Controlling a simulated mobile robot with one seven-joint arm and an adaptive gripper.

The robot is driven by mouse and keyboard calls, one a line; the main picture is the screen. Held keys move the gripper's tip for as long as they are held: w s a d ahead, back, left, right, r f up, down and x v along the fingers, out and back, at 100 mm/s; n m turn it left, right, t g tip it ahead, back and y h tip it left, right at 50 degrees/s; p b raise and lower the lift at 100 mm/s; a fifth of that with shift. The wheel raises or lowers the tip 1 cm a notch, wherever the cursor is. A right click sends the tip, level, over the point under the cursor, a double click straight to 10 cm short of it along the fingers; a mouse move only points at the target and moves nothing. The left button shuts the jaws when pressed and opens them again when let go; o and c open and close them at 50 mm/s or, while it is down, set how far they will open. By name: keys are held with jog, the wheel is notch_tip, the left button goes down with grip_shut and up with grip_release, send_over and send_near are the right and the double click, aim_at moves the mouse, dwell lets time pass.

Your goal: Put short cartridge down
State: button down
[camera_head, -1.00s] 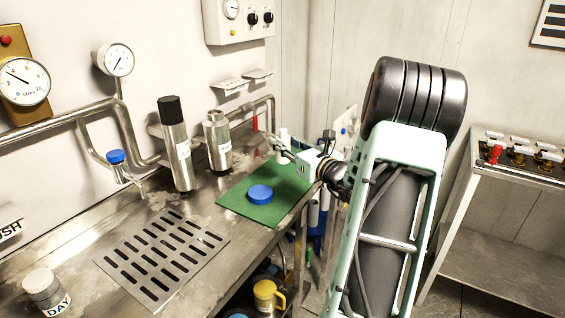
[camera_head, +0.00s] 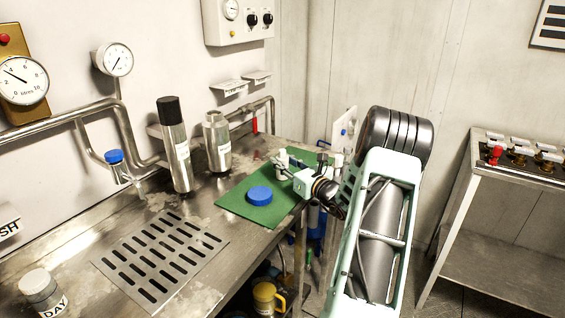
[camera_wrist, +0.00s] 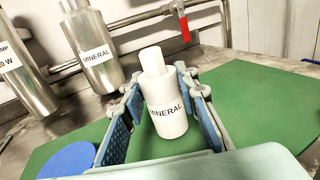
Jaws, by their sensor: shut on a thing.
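The short cartridge is a small white cylinder with a narrower neck, labelled MINERAL, seen in the wrist view (camera_wrist: 168,120) and small in the head view (camera_head: 282,158). My gripper (camera_head: 286,164) is shut on it, with a blue-padded finger on either side in the wrist view. The cartridge is upright over the back part of the green mat (camera_head: 236,206). I cannot tell whether its base touches the mat. A blue round cap (camera_head: 260,195) lies on the mat to the left of my gripper.
Behind the mat stand a steel cylinder labelled MINERAL (camera_head: 217,145) and a taller black-topped one (camera_head: 175,150). A pipe with a red handle (camera_head: 255,125) runs along the wall. A slotted drain plate (camera_head: 160,255) lies at front left. Bare mat surrounds the cap.

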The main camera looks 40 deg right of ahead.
jog(key=shift+f, duration=0.1)
jog(key=c, duration=1.5)
grip_release()
jog(key=shift+r, duration=0.25)
jog(key=s, duration=1.2)
jog(key=shift+f, duration=0.1)
